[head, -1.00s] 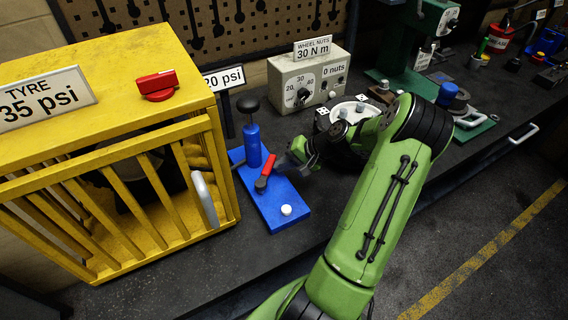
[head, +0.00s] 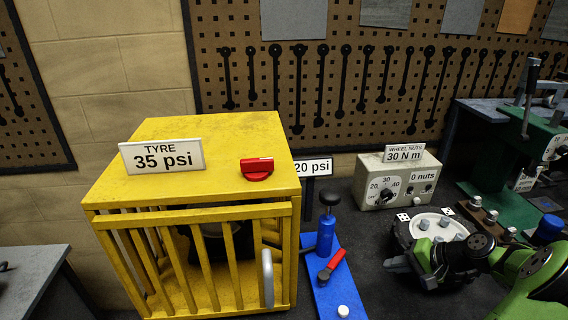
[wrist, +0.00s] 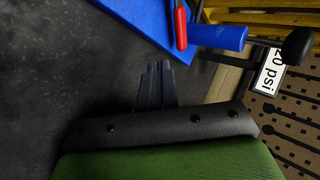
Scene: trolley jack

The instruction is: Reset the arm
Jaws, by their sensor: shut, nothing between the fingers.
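My green arm comes in from the lower right in the head view. My gripper (head: 392,265) is shut and empty, its grey fingertips to the right of the blue pump's base plate and apart from it. In the wrist view my gripper (wrist: 156,66) shows its fingers together over the dark bench top. The blue pump (head: 326,238) stands on its blue plate with a black knob on top; its red-handled lever (head: 332,266) is tilted. It also shows in the wrist view, with the red handle (wrist: 181,28) near the top edge.
A yellow cage (head: 190,210) with a red switch (head: 257,168) and a "35 psi" sign stands left. A wheel hub (head: 432,226) sits behind and beside my wrist. A "30 N m" box (head: 392,185) stands behind. Dark bench lies bare between plate and hub.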

